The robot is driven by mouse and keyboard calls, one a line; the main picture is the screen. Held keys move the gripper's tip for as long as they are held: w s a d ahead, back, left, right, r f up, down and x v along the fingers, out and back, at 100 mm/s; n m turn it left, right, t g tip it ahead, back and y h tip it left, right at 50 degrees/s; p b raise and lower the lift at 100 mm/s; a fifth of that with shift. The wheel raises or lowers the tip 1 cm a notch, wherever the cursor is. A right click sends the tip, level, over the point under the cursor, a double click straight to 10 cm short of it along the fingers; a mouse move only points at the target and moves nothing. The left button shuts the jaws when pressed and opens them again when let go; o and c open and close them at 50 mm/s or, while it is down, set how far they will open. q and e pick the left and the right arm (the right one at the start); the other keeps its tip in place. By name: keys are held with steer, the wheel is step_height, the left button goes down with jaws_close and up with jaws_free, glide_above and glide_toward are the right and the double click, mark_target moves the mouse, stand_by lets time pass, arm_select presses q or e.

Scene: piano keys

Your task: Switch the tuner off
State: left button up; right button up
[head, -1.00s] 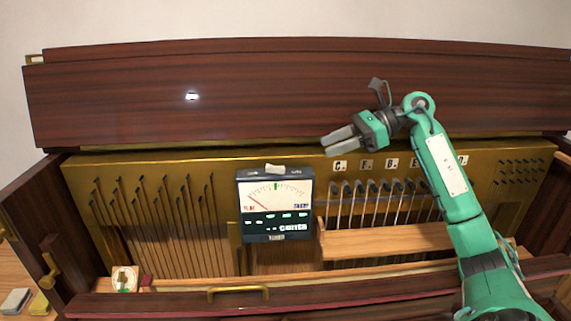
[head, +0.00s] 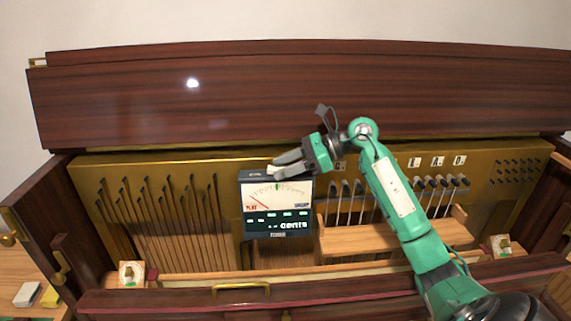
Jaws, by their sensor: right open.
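The tuner (head: 262,222) is a dark box with a white dial, a red needle near FLAT and lit green text on a black strip. It stands upright in the middle of the open piano. A small pale switch on its top is largely hidden by my right gripper. My right gripper (head: 278,166) is green with grey fingers, open, and reaches in from the right over the tuner's top edge. I cannot tell whether the fingers touch the tuner. My left gripper does not show.
Tuning pins and strings (head: 165,215) stand left of the tuner. Hammers (head: 440,183) above a wooden rail (head: 345,239) are on the right, partly behind my arm. A brass handle (head: 240,287) sits on the front board. Small blocks (head: 38,295) lie at far left.

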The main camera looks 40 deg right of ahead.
jaws_close()
steer(key=shift+r, duration=0.1)
steer(key=shift+w+r+g+h, duration=0.1)
steer(key=shift+r+g+h, duration=0.1)
steer(key=shift+g+h, duration=0.5)
steer(key=shift+w+a+r+g+h+p, duration=0.15)
steer(key=shift+h+p, duration=0.1)
steer(key=shift+h, duration=0.2)
steer(key=shift+s+a+r+g+h+p, duration=0.15)
steer(key=shift+h+p, duration=0.1)
steer(key=shift+h, duration=0.2)
steer(key=shift+w+f, duration=0.15)
jaws_free()
steer(key=shift+f, duration=0.1)
